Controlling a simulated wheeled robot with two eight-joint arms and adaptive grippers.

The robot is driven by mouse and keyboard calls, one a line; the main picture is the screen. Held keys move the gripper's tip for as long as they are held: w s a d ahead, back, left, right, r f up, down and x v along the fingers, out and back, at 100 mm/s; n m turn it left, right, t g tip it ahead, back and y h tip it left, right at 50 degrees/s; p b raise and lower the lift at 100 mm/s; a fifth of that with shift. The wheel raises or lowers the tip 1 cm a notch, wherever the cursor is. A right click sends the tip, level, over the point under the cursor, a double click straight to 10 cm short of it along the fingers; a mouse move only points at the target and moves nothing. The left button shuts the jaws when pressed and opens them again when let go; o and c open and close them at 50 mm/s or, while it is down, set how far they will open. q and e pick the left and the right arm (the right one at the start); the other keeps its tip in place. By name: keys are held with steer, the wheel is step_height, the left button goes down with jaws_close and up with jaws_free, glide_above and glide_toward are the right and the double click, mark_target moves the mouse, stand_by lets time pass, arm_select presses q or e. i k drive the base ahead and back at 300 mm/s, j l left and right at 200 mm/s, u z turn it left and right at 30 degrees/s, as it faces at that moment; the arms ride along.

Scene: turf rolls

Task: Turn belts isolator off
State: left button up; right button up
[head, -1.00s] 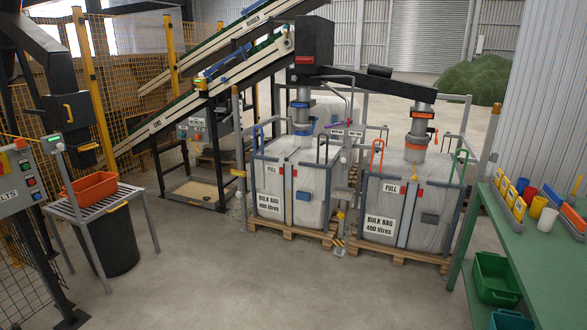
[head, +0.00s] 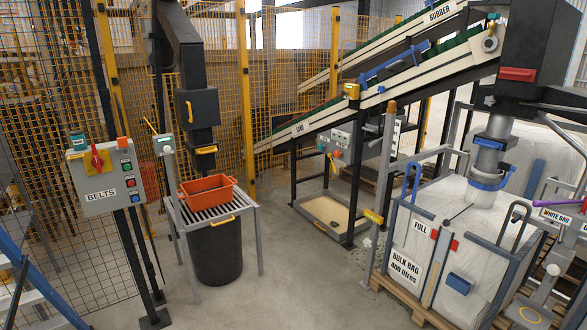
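The belts isolator (head: 95,158) is a red rotary handle on a yellow plate. It sits at the upper left of a grey control box (head: 101,200) labelled BELTS, at the left of the head view. The handle looks roughly upright, but its exact setting is too small to read. Green and red push buttons (head: 129,182) run down the right side of the box. Neither of my grippers shows in the head view.
A slatted stand (head: 211,215) with an orange tray (head: 208,188) is right of the box, a black bin (head: 215,252) below it. Yellow mesh fencing (head: 290,60) runs behind. A full bulk bag (head: 455,240) is at the right. Open floor (head: 290,285) lies in the centre foreground.

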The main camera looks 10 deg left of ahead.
mark_target(97, 163)
steer(key=i+j+u, duration=0.1)
steer(key=i+j, duration=0.25)
steer(key=i+j+u, duration=0.15)
steer(key=i+j, duration=0.15)
steer(key=i, duration=0.25)
steer(key=i+j+u, duration=0.1)
steer(key=i+j, duration=0.15)
steer(key=i, duration=0.2)
